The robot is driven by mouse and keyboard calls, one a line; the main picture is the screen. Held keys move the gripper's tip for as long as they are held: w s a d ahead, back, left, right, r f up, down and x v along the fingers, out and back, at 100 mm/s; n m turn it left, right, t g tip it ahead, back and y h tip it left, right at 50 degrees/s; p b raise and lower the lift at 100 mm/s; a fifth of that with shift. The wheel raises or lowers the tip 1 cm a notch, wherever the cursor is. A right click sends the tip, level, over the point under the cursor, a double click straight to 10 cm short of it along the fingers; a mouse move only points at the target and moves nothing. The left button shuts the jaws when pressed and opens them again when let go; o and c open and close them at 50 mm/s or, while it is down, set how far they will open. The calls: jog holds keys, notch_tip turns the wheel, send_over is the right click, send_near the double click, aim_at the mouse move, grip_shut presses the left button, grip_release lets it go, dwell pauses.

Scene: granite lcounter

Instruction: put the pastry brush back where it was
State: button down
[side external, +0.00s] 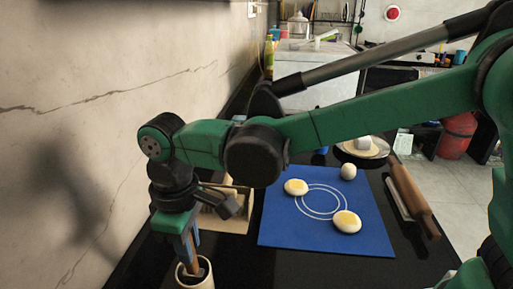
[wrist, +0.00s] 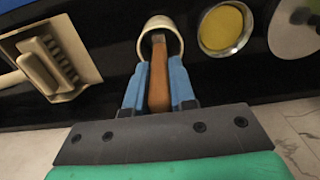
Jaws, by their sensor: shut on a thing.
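The pastry brush (wrist: 159,80) has a brown wooden handle. My gripper (wrist: 159,85) is shut on it, with one blue finger on each side of the handle. In the wrist view the brush's far end is at the mouth of a cream cup (wrist: 149,34). In the side view my gripper (side external: 188,248) points down over the cup (side external: 205,281) at the bottom edge, with the brush reaching into the cup's mouth. The brush's bristles are hidden, and I cannot tell how deep it sits.
A blue mat (side external: 325,235) holds two pale yellow-topped rounds and a white ball. A wooden rolling pin (side external: 412,198) lies right of it. A beige tray (side external: 236,220) is behind my gripper. The marble wall (side external: 80,130) is close on the left. A yellow-filled round dish (wrist: 224,27) stands near the cup.

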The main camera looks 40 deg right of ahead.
jog(key=shift+f, duration=0.1)
jog(key=c, duration=0.7)
grip_release()
jog(key=shift+c, duration=0.6)
jog(key=shift+r, duration=3)
